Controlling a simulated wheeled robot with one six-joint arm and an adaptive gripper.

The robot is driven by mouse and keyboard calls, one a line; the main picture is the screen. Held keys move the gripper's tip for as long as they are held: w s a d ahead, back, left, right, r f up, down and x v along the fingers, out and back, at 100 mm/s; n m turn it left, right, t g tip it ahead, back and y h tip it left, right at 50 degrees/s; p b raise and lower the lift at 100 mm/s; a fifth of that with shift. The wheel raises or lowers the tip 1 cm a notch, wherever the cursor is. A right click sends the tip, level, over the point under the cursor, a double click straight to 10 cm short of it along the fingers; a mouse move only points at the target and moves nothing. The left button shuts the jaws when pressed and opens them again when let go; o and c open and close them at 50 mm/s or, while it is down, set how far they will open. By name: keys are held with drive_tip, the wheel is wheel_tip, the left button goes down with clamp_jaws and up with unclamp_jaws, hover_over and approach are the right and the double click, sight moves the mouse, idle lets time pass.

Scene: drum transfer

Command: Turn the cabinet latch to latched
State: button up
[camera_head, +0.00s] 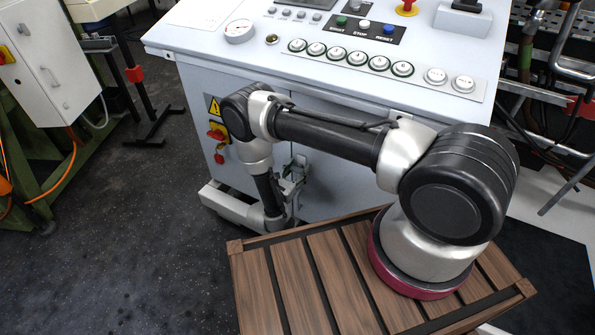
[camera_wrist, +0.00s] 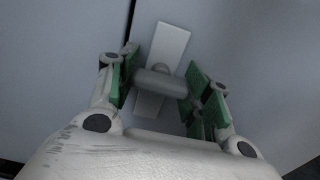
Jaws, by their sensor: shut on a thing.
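The cabinet latch (camera_wrist: 172,42) shows in the wrist view as a pale flat plate, tilted with its top to the right, with a short grey rounded bar (camera_wrist: 160,82) across its middle. My gripper (camera_wrist: 163,86) has its green-padded fingers on both sides of the bar and is shut on the latch; the exact contact is hard to see in the dim light. In the head view my gripper (camera_head: 293,178) is low against the front of the grey-white cabinet (camera_head: 335,185). There my arm and gripper hide the latch.
A dark door seam (camera_wrist: 131,22) runs beside the latch. The sloped control panel (camera_head: 275,62) with several buttons is above. A red-and-yellow switch (camera_head: 217,133) is on the cabinet's left side. A slatted wooden platform (camera_head: 320,270) is under my arm.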

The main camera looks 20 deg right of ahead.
drive_tip(key=shift+n, duration=0.3)
drive_tip(key=n, duration=0.3)
drive_tip(key=shift+n, duration=0.3)
drive_tip(key=n, duration=0.4)
drive_tip(key=shift+n, duration=0.3)
drive_tip(key=n, duration=0.8)
drive_tip(key=shift+n, duration=0.6)
drive_tip(key=o, duration=1)
drive_tip(key=shift+o, duration=0.2)
